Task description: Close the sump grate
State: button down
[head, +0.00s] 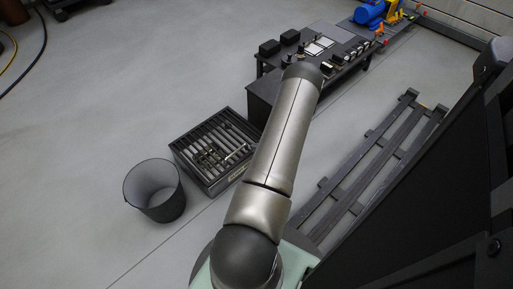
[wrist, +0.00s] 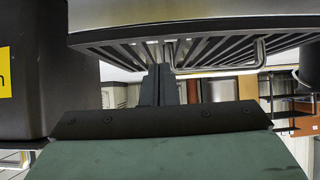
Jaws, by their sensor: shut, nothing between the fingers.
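The sump is a low dark box (head: 226,184) on the floor, left of my arm in the head view. Slatted metal bars, the grate (head: 232,134), show across its top; I cannot tell from here whether it sits fully flat. In the wrist view, a slatted grate (wrist: 110,45) spans the top, seen nearly edge-on, with a bent wire handle (wrist: 215,71) along its near side. My gripper (wrist: 157,74) is shut and empty, its dark fingers close to the slats left of the handle; contact is unclear. My gripper cannot be made out in the head view.
A grey bucket (head: 155,205) stands left of the sump. A black bench (head: 268,88) with small parts is behind it. A dark pallet (head: 345,190) lies to the right. A dark body with a yellow label (wrist: 45,75) fills the wrist view's left. Floor is clear at left.

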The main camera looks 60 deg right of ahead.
jog(key=s+a+f+p, duration=0.2)
jog(key=s+f, duration=0.2)
jog(key=s, duration=0.3)
jog(key=shift+s+a+f+p, duration=0.15)
jog(key=shift+s+p, duration=0.15)
jog(key=shift+p, duration=0.05)
